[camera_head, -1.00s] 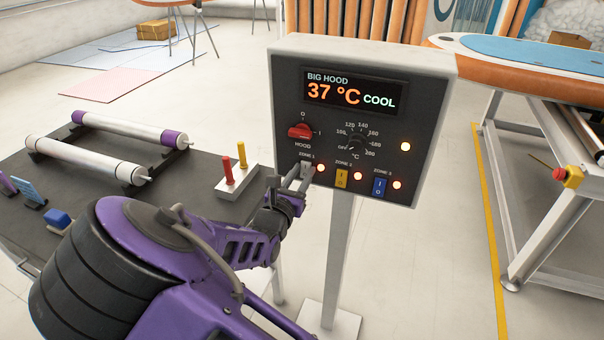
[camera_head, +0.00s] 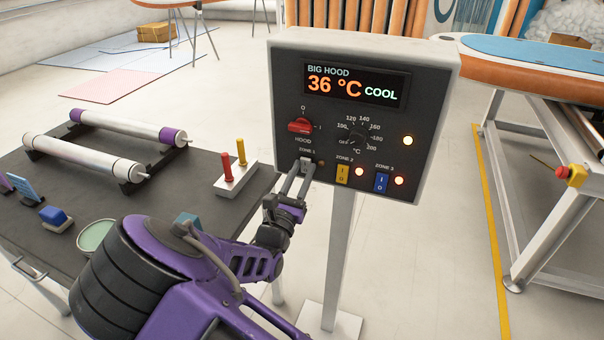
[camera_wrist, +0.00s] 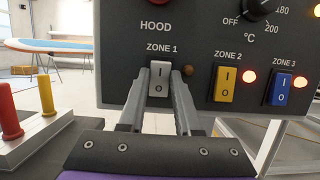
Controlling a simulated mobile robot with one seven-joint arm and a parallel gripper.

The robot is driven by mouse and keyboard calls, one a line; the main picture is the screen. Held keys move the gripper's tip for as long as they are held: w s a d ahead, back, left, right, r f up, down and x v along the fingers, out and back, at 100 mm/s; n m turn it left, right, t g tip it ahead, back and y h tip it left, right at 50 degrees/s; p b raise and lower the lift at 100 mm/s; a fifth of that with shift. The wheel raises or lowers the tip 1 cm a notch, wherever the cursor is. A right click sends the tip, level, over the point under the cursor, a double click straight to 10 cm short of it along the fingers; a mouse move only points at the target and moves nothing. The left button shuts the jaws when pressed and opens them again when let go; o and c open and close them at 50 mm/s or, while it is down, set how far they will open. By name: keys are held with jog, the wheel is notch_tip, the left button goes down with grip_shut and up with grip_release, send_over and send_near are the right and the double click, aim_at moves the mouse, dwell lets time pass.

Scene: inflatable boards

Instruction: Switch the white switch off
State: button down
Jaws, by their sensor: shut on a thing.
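The white switch (camera_wrist: 158,83) is under the ZONE 1 label on the dark control panel (camera_head: 288,88), marked I above and O below. My gripper (camera_wrist: 160,78) is shut on the white switch, with one finger along each side of it. In the head view my gripper (camera_head: 304,168) reaches up to the panel's lower left and hides most of the switch. The ZONE 1 lamp (camera_wrist: 188,71) beside it is dark.
The yellow switch (camera_wrist: 227,84) and blue switch (camera_wrist: 280,86) sit to the right, their lamps lit. Above are the red HOOD knob (camera_head: 300,125), a temperature dial (camera_head: 356,132) and a display reading 36 °C COOL. A dark table (camera_head: 190,172) with rollers stands left.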

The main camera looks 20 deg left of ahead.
jog(key=c, duration=0.6)
grip_release()
jog(key=shift+s+f, duration=0.1)
jog(key=v, duration=1.7)
jog(key=shift+s, duration=0.15)
jog(key=shift+d, duration=0.1)
